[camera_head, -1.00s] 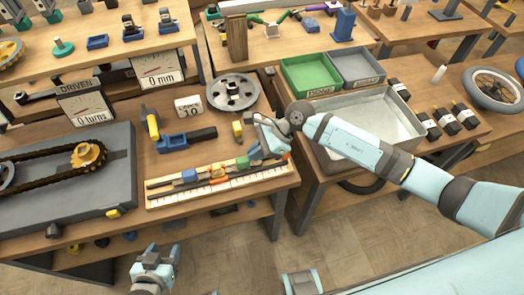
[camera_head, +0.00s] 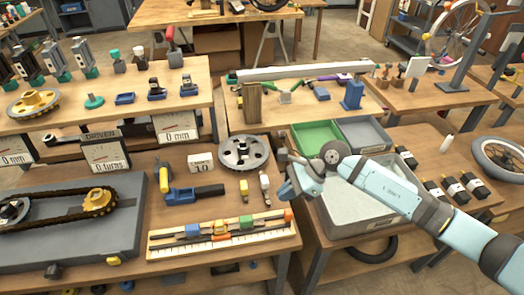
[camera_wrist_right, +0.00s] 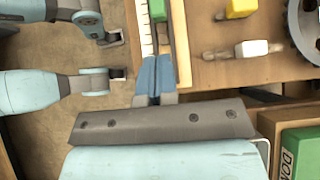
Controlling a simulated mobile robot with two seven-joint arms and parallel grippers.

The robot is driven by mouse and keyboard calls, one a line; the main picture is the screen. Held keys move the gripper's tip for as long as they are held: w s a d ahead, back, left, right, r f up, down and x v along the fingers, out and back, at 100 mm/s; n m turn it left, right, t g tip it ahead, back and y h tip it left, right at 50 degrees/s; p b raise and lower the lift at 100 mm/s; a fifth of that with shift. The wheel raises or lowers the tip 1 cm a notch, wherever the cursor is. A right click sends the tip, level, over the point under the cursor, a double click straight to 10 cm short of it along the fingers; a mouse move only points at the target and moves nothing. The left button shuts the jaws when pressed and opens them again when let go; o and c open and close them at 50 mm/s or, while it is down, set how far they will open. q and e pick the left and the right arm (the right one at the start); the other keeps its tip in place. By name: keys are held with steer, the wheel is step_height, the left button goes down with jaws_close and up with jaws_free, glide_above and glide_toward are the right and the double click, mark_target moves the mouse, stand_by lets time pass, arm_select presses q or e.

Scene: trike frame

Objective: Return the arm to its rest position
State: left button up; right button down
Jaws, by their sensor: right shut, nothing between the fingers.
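My right arm comes in from the right in the head view. Its gripper (camera_head: 287,192) hangs above the right edge of the front bench, past the right end of the ruler rail. In the right wrist view its blue fingers (camera_wrist_right: 154,76) are together with nothing between them. The ruler rail (camera_head: 165,251) lies along the bench's front edge, with blue, orange and green sliders on it. The gripper is apart from it; the rail (camera_wrist_right: 146,30) also shows beyond the fingers in the wrist view. My left gripper is not seen in the head view.
A grey bin (camera_head: 345,222) stands under my right forearm, with a green tray (camera_head: 316,137) behind it. A spoked metal disc (camera_head: 243,153) and small yellow and white pieces lie near the gripper. A chain drive board (camera_head: 60,235) fills the left. Floor shows beyond the bench edge.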

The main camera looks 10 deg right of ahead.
steer(key=s+a+r+m+t+y+p, duration=0.35)
steer(key=s+a+r+m+y, duration=0.35)
steer(key=m, duration=0.4)
steer(key=s+d+f+n+t+h+p, duration=0.2)
steer(key=s+d+f+n+t+h, duration=0.2)
steer(key=n, duration=1.1)
steer(key=s+d+f+n+t+h+p, duration=0.2)
steer(key=s+d+f+n+h, duration=0.6)
steer(key=n, duration=0.8)
step_height(320, 180, down, 2)
steer(key=shift+s+f+n+t+h, duration=0.2)
steer(key=shift+s+n+t+h, duration=0.15)
steer(key=shift+s+t, duration=0.7)
steer(key=shift+s, duration=0.15)
